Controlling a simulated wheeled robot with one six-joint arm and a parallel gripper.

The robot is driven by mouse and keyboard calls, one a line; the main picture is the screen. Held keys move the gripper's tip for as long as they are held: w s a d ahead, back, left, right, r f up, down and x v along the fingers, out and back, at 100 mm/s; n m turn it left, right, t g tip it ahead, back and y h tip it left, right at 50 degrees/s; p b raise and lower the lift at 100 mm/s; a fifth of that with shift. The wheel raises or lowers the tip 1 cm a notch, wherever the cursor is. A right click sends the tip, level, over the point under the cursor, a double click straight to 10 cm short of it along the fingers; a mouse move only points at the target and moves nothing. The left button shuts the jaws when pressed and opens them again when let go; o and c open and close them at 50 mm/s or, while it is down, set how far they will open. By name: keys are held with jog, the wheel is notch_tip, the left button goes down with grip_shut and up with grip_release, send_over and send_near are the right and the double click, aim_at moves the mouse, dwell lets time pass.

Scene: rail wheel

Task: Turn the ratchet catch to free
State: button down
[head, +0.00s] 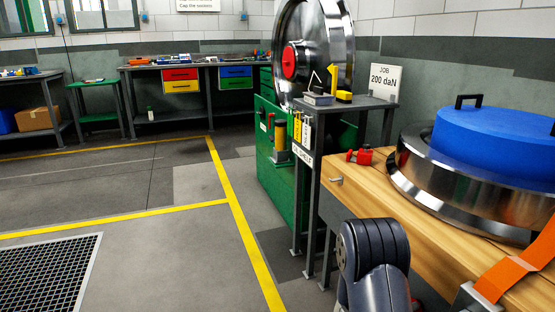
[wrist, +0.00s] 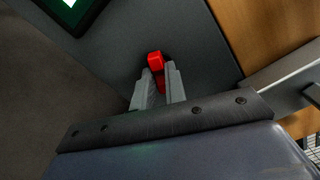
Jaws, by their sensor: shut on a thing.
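In the wrist view a small red lever (wrist: 155,60), apparently the ratchet catch, stands up between the two grey fingers of my gripper (wrist: 158,82). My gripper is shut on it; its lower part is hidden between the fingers. In the head view an orange strap (head: 517,262) comes down over the bench, with a grey metal fitting (head: 474,298) at its lower end, cut off by the picture edge. My gripper is hidden in the head view behind my dark arm link.
The wooden bench (head: 395,225) carries a shiny metal wheel (head: 440,185) with a blue cover (head: 490,145), and a small red tool (head: 361,156). A grey stand (head: 350,103) and green cabinet (head: 275,160) are behind it. The floor left of the yellow line is clear.

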jog(key=shift+f, duration=0.1)
jog(key=shift+m+b, duration=1.45)
jog(key=shift+m, duration=0.85)
jog(key=shift+m+b, duration=1.8)
jog(key=shift+m, duration=0.5)
